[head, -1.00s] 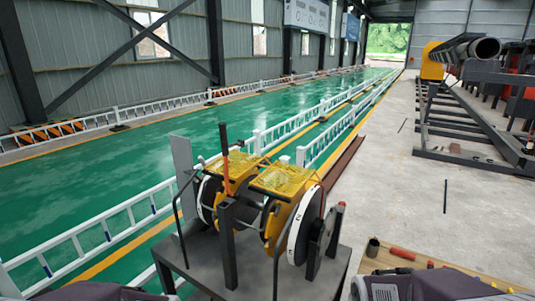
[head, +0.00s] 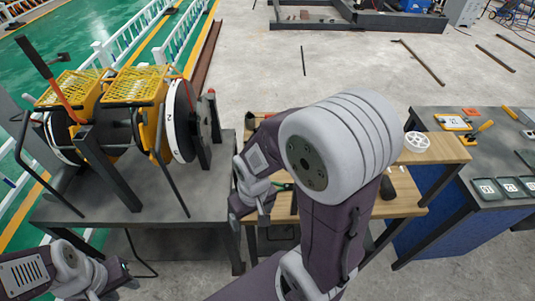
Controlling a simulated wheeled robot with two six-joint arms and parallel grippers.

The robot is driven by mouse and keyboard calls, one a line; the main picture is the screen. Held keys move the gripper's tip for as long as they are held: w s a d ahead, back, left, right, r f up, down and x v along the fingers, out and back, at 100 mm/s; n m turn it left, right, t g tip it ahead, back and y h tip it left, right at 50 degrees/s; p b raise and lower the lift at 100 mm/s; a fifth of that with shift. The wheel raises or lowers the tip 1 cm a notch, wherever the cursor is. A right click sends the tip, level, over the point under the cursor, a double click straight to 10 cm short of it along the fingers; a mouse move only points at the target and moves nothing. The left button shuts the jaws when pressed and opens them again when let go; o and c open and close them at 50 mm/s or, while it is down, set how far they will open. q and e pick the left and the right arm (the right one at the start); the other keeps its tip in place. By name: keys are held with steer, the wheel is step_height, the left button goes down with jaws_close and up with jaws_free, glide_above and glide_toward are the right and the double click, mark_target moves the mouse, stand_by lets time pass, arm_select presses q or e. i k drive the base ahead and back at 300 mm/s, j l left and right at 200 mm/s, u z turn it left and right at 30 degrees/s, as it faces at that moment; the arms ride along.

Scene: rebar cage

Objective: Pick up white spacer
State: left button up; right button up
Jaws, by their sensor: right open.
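A white round spacer (head: 416,142) with spokes lies on the raised right part of a wooden-topped table (head: 408,208) in the head view. My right arm crosses the middle of the view and covers much of that table. My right gripper (head: 265,208) is left of the big pale arm joint, over the table's left part, well apart from the spacer. It is open; its fingertips are small and hard to make out. My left gripper (head: 118,268) is at the lower left, below the grey cart and far from the spacer; its jaws are unclear.
A grey cart (head: 215,185) with yellow-framed reels (head: 150,115) stands at the left. A dark-topped table (head: 450,165) with tools and small boxes stands at the right. Green-handled pliers (head: 282,187) lie near my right gripper.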

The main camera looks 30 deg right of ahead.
mark_target(416, 142)
steer(key=z, duration=2.55)
